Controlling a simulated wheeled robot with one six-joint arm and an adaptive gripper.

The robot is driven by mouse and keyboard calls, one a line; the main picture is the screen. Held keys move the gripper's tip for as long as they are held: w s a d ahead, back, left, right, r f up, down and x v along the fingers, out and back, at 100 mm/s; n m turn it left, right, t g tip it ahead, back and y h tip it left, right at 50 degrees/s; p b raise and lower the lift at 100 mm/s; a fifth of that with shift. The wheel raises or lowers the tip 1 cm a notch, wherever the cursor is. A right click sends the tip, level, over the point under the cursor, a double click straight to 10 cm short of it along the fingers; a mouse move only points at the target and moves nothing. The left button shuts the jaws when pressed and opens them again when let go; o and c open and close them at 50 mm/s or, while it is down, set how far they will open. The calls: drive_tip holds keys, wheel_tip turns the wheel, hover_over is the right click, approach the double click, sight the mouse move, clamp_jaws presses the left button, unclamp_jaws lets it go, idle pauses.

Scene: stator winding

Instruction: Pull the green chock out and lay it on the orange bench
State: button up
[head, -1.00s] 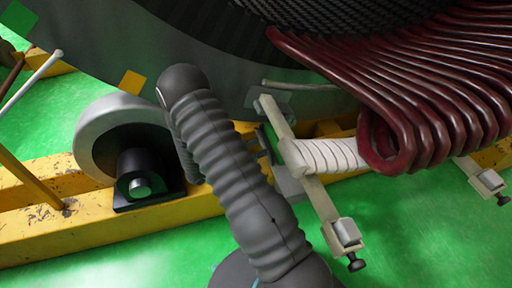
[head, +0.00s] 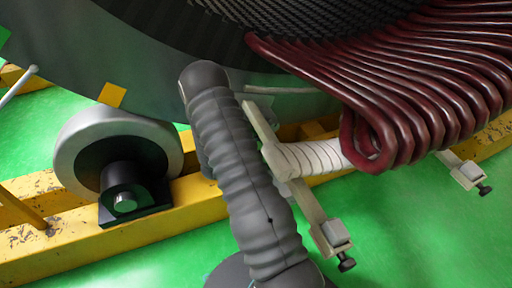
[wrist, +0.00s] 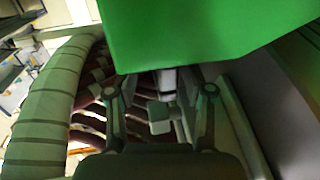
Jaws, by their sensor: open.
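In the wrist view a large, flat-sided bright green block (wrist: 205,30), which looks like the green chock, fills the top of the picture. My gripper (wrist: 160,92) is below it in that view, with its two fingers apart and nothing visible held between them. I cannot tell whether the fingers touch the block. In the head view my grey ribbed arm rises in the middle and the gripper is hidden. I cannot make out the chock or an orange bench there.
The large dark stator (head: 300,25) with dark red coils (head: 420,100) is at the upper right. A white-wrapped bar (head: 315,157) and a clamp (head: 330,235) are close right of my arm. A roller wheel (head: 100,150) on a yellow beam (head: 60,240) is at left. Green floor shows at lower right.

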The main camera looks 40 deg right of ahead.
drive_tip(key=shift+d, duration=1.5)
clamp_jaws()
